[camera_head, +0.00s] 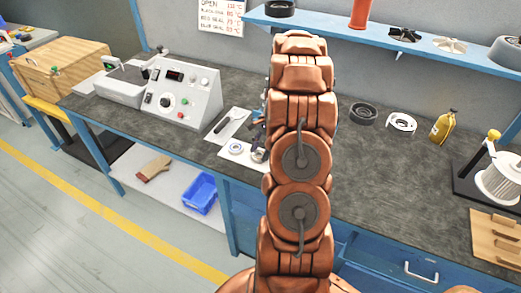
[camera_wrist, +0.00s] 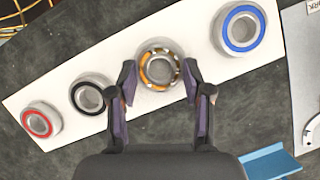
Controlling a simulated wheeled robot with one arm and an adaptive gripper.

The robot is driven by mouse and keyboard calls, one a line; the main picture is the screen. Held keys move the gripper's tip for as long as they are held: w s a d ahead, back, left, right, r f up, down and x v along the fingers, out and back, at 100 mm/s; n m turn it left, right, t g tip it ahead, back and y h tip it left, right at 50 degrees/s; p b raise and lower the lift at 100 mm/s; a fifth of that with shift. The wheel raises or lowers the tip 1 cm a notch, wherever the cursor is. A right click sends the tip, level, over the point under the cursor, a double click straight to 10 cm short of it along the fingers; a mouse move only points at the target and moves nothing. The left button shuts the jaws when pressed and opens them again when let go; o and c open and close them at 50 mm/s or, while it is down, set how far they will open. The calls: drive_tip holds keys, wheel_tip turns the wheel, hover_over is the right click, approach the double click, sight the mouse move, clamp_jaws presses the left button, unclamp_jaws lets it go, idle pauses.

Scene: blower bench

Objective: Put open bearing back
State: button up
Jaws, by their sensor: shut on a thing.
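The open bearing (camera_wrist: 160,68), with an orange cage and bare balls, is between the fingertips of my gripper (camera_wrist: 159,80) in the wrist view. My gripper is shut on it, one finger at each side. The bearing is over the white strip (camera_wrist: 203,61); I cannot tell whether it touches it. On the strip, a red-ringed bearing (camera_wrist: 41,121) and a black-ringed bearing (camera_wrist: 91,95) lie to its left, and a blue-ringed bearing (camera_wrist: 241,29) to its right. In the head view, my arm hides most of the gripper and strip.
A grey control box (camera_head: 184,92) stands at the bench's left, near a white card with a dark-handled tool (camera_head: 229,122). Right of my arm are a dark ring (camera_head: 362,113), a white flange (camera_head: 401,123) and a yellow bottle (camera_head: 443,127). The bench's right middle is clear.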

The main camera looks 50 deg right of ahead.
drive_tip(key=o, duration=1.3)
drive_tip(key=shift+o, duration=0.2)
drive_tip(key=b+v, duration=0.3)
drive_tip(key=v, duration=0.9)
